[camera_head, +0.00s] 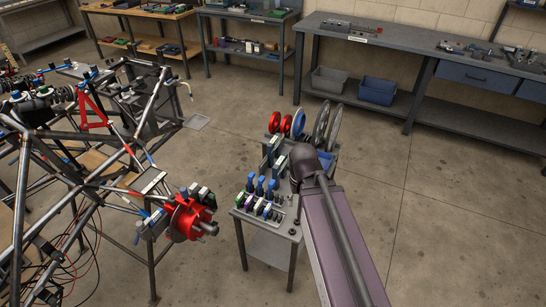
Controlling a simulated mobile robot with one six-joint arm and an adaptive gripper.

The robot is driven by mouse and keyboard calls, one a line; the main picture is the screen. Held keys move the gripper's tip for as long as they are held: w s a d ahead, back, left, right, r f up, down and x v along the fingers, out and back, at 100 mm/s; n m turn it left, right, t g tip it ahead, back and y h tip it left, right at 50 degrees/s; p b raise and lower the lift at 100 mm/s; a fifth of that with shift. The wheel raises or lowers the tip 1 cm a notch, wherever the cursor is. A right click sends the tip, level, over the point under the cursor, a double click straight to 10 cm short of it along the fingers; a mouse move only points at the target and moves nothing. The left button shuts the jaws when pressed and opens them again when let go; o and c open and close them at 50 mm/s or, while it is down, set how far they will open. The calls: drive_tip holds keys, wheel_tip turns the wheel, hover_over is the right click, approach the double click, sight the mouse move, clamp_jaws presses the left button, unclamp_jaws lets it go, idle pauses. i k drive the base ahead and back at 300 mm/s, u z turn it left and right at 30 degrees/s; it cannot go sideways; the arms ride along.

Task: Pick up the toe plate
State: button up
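I cannot tell for sure which item is the toe plate. A small cart (271,241) stands right of centre. Red discs (286,125) and large grey discs (321,122) stand upright at its back. Blue-topped tools (260,184) and several small coloured blocks stand at its front left. My arm reaches over the right side of the cart from below. Its dark end is above the middle of the cart top, and my gripper cannot be made out there. The arm hides part of the cart top.
A tube chassis (88,195) with a red hub (188,219) stands left of the cart, with a floor gap between. Workbenches line the back wall; grey (330,78) and blue bins (377,90) sit on a low shelf. The floor at right is clear.

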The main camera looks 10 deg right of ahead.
sight(274, 148)
drive_tip(key=u, duration=0.05)
drive_tip(key=i, duration=0.9)
drive_tip(key=z, duration=0.05)
